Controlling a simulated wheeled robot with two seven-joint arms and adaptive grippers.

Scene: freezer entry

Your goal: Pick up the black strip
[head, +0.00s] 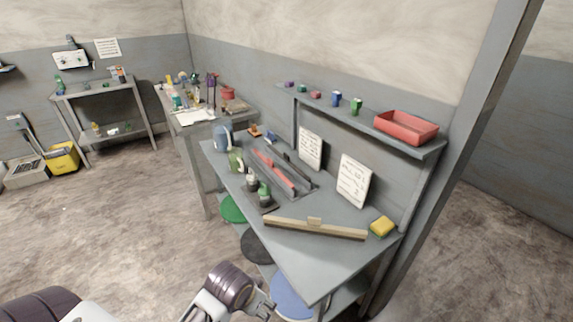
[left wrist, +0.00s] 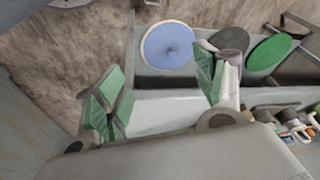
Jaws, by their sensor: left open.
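A dark strip, which looks like the black strip (head: 299,170), lies beside red strips (head: 272,170) in a shallow grey tray on the workbench in the head view. Its exact ends are hard to make out. My left gripper (head: 263,303) is low in the head view, in front of the bench and well short of the tray. In the left wrist view, its green-padded fingers (left wrist: 160,92) are spread wide with nothing between them. My right gripper is not in view.
The grey workbench (head: 322,268) has a long wooden-backed tool (head: 315,229) and a yellow sponge (head: 382,227) near its front right. Bottles (head: 264,194) and jugs stand left of the tray. A raised shelf holds a red bin (head: 406,127). Round blue (head: 291,296), black and green seats are below.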

